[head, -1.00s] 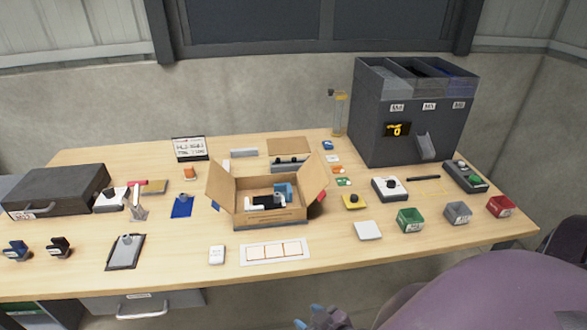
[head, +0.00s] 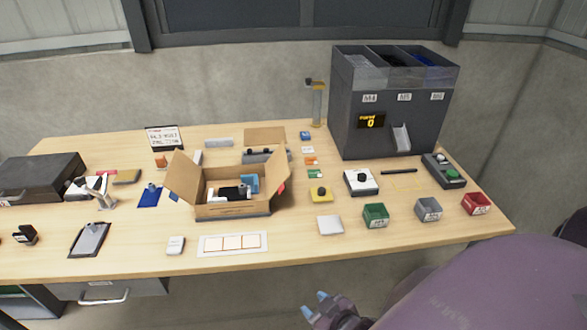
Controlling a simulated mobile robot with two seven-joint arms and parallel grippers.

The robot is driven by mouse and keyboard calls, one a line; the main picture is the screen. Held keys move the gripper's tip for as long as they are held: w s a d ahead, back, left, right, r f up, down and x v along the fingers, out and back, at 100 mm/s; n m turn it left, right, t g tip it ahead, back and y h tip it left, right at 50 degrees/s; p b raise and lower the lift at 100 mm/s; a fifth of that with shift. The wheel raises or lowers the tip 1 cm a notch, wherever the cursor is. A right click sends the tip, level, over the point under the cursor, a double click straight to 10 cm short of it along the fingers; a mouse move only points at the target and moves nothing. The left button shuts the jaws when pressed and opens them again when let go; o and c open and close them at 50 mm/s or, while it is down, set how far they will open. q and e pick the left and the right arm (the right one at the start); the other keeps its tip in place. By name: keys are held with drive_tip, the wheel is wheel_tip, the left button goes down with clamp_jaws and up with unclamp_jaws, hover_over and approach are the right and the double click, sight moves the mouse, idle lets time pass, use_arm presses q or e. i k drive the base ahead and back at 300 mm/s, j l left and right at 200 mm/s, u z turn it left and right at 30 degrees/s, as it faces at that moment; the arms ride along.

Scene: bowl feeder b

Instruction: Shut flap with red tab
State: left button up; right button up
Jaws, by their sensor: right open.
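A cardboard box (head: 232,207) stands open near the middle of the table. Its left flap (head: 183,176) and right flap (head: 272,175) stand up and lean outward, and its back flap (head: 265,136) lies away to the rear. A small red tab (head: 282,187) shows at the right flap's outer side. White, black and blue items (head: 238,190) lie inside the box. My right gripper (head: 314,305) is open and empty, with blue fingertips, low in front of the table's front edge and well away from the box. My left gripper is not in view.
A grey feeder (head: 390,110) stands at the back right. Green (head: 376,215), grey (head: 428,209) and red (head: 475,203) bins line the right front. A white card strip (head: 232,244) lies before the box.

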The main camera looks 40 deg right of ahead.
sight(277, 166)
drive_tip(key=k+l, duration=0.15)
drive_tip(key=l, duration=0.25)
drive_tip(key=k+l, duration=0.15)
drive_tip(key=l, duration=0.25)
drive_tip(key=k+l, duration=0.15)
drive_tip(key=l, duration=0.25)
drive_tip(key=k+l, duration=0.15)
drive_tip(key=l, duration=0.25)
